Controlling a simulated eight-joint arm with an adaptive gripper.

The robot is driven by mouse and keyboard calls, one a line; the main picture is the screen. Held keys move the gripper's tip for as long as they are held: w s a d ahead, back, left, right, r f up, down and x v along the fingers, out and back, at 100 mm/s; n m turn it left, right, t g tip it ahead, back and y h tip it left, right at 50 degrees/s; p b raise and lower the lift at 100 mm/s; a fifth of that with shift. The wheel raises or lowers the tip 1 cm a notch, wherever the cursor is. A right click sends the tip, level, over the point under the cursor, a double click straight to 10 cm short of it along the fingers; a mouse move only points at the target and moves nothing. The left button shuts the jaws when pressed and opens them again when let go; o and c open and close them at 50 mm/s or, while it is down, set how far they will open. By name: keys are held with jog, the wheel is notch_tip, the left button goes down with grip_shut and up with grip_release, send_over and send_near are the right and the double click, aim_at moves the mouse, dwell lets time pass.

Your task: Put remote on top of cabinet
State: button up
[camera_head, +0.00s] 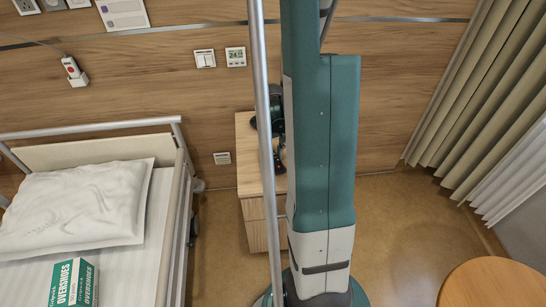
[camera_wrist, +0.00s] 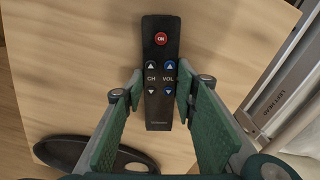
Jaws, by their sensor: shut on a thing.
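The remote (camera_wrist: 160,60) is dark and slim, with a red ON button and blue-marked channel and volume keys. In the wrist view my gripper (camera_wrist: 160,84) is shut on its sides, with a green-padded finger on each side. The far end of the remote sticks out beyond the fingertips. The light wooden top of the cabinet (camera_wrist: 60,55) lies behind the remote; I cannot tell whether they touch. In the head view the cabinet (camera_head: 246,170) stands against the wall, partly hidden by my arm.
A dark, rimmed, oval thing (camera_wrist: 90,155) lies at lower left in the wrist view. The bed (camera_head: 130,260) is left of the cabinet, with a pillow (camera_head: 80,205) and an overshoes box (camera_head: 73,284). A round table (camera_head: 495,285) stands at lower right.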

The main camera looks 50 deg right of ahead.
aim_at(273, 158)
jog(key=shift+f, duration=0.15)
jog(key=o, duration=0.9)
jog(key=shift+o, duration=0.2)
notch_tip(273, 158, up, 12)
jog(key=p, duration=0.3)
dwell(0.3)
dwell(0.8)
jog(key=w+a+r+n+t, duration=0.1)
jog(key=a+r+t, duration=0.1)
jog(key=a+r, duration=0.6)
jog(key=w+a+r+n+t+h, duration=0.1)
jog(key=a+r, duration=0.3)
jog(key=a, duration=0.8)
jog(key=w+a+r+n+t, duration=0.1)
jog(key=a+r+n+t, duration=0.1)
jog(key=a+r, duration=0.55)
jog(key=s+a+r+t, duration=0.1)
jog(key=s+a, duration=0.1)
jog(key=a, duration=0.5)
jog(key=s+a+r+n+t+y, duration=0.1)
jog(key=s+a, duration=0.2)
jog(key=a, duration=0.3)
jog(key=shift+s+a+r, duration=0.15)
jog(key=shift+s+a, duration=0.2)
